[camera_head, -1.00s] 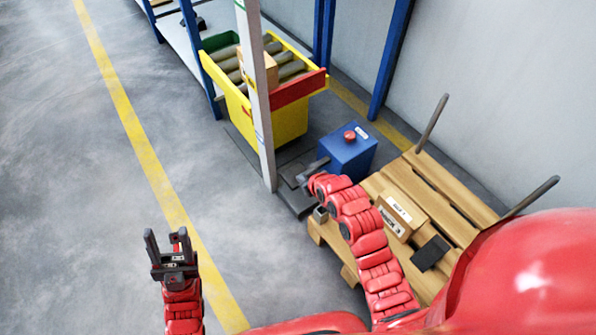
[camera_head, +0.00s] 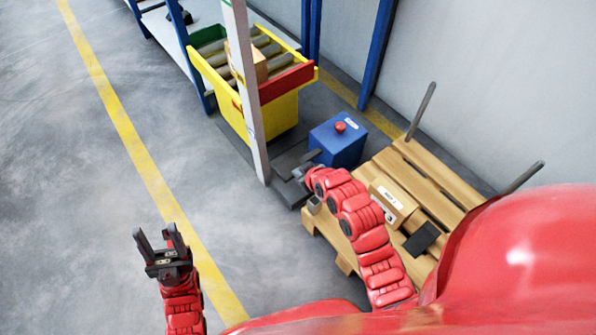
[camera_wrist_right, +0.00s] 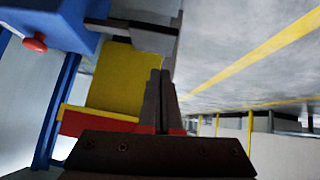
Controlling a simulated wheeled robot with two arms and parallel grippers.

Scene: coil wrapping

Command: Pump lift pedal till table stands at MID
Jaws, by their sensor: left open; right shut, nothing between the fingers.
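The lift table (camera_head: 271,115) is a yellow box with a red end rim and rollers on top, behind a pale upright post (camera_head: 247,100). A dark pedal arm (camera_head: 312,155) shows on the floor between the table and a blue box. My right gripper (camera_head: 303,173) is low beside the pedal arm; its fingers are small here and partly hidden by my red wrist. In the right wrist view the right fingers (camera_wrist_right: 160,100) are shut and empty, with a dark grey bar (camera_wrist_right: 130,36) just beyond them; contact cannot be told. My left gripper (camera_head: 157,243) is open and empty over bare floor.
The blue box (camera_head: 338,146) has a red button (camera_head: 340,127). A wooden pallet (camera_head: 405,165) with cartons (camera_head: 393,200) and upright dark posts lies to the right. A carton (camera_head: 250,66) sits on the rollers. Blue racking stands behind. The floor at left is clear.

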